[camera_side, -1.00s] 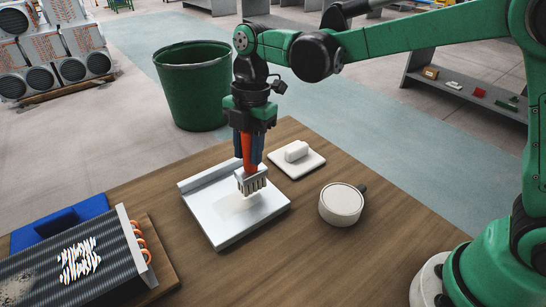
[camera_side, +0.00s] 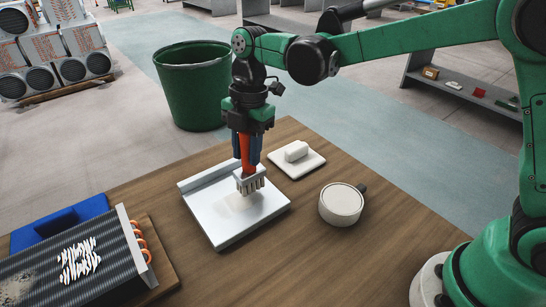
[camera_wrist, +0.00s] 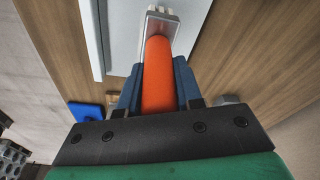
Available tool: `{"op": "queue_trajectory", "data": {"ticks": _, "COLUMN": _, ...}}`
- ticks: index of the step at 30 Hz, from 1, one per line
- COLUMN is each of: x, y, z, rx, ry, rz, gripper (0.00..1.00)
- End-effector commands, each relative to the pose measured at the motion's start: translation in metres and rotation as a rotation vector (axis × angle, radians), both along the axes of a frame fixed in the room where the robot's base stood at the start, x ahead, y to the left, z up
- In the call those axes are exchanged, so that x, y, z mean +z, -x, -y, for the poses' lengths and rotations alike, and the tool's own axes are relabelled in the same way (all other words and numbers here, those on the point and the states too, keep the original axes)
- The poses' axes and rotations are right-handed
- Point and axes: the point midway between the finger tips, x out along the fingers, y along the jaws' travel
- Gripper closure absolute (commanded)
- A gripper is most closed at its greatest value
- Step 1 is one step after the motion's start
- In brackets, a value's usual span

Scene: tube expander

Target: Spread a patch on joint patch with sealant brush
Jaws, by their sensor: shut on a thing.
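My gripper (camera_side: 247,148) is shut on the orange handle of the sealant brush (camera_side: 249,184), which points down. In the wrist view the blue fingers of my gripper (camera_wrist: 157,88) hold the orange handle of the brush (camera_wrist: 158,65) from both sides. The brush head is over the middle of a pale metal sheet (camera_side: 222,232) with a raised back edge. A faint beige joint patch (camera_side: 236,203) shows on the sheet just below and left of the bristles. Whether the bristles touch the sheet, I cannot tell.
A round white tin (camera_side: 341,204) stands right of the sheet. A white block on a flat pad (camera_side: 312,163) lies behind it. A finned coil with copper bends (camera_side: 100,262) and a blue pad (camera_side: 60,222) are at left. A green bin (camera_side: 193,95) stands behind the table.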

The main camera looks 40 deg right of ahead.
Motion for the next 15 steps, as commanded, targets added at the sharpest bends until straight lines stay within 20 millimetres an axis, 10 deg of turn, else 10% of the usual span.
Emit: {"op": "queue_trajectory", "data": {"ticks": 15, "x": -0.012, "y": 0.000, "z": 0.000, "rx": 0.000, "ry": 0.000, "rz": 0.000, "gripper": 1.00}}
